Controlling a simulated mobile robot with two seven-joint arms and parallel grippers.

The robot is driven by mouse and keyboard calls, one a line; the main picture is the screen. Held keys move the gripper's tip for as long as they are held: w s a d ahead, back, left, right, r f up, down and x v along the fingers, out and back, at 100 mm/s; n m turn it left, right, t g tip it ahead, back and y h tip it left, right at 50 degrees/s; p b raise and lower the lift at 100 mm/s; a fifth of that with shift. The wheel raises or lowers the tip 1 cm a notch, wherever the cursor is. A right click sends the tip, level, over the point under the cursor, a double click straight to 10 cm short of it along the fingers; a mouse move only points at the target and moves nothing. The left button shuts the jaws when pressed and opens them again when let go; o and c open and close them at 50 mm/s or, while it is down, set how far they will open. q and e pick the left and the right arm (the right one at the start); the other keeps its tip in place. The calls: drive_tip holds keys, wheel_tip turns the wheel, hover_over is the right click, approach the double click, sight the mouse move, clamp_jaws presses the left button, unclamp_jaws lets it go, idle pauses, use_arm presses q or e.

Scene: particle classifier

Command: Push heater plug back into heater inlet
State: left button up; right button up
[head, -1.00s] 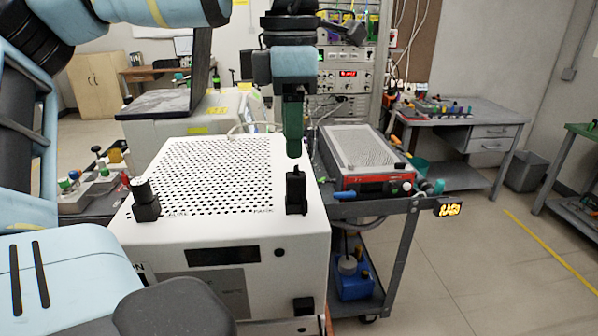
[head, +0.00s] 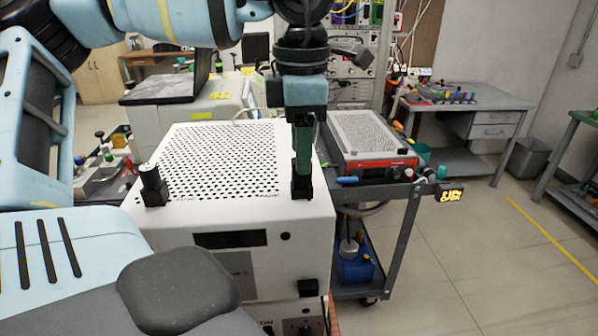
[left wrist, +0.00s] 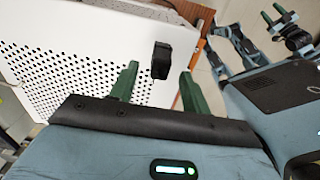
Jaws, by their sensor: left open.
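The white perforated machine (head: 270,215) stands in front of me. A black upright plug (head: 302,188) sits at the right front of its top; it also shows in the left wrist view (left wrist: 161,60). I cannot see the inlet under it or how deep it sits. My left gripper (head: 303,168) points down at the plug in the head view. In the left wrist view its green fingers (left wrist: 159,74) are apart, with the plug between and just beyond them. My right gripper (left wrist: 274,14) shows far off at the upper right there, its fingers apart.
A second black fitting (head: 152,188) stands on the machine's left front top. A cart with a red-fronted instrument (head: 375,165) stands close on the right. A dark monitor or laptop (head: 165,85) is behind left. Floor at the right is clear.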

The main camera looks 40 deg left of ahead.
sight(302, 177)
use_arm(q)
wheel_tip(302, 177, down, 2)
drive_tip(key=shift+f, duration=0.45)
use_arm(e)
drive_tip(key=shift+w+a+r, duration=0.15)
drive_tip(key=shift+w+r, duration=0.2)
drive_tip(key=shift+r, duration=0.1)
use_arm(q)
clamp_jaws()
use_arm(e)
drive_tip(key=shift+s+d+f, duration=0.1)
drive_tip(key=shift+d, duration=0.1)
use_arm(q)
drive_tip(key=shift+w+r, duration=0.1)
drive_tip(key=shift+r, duration=0.05)
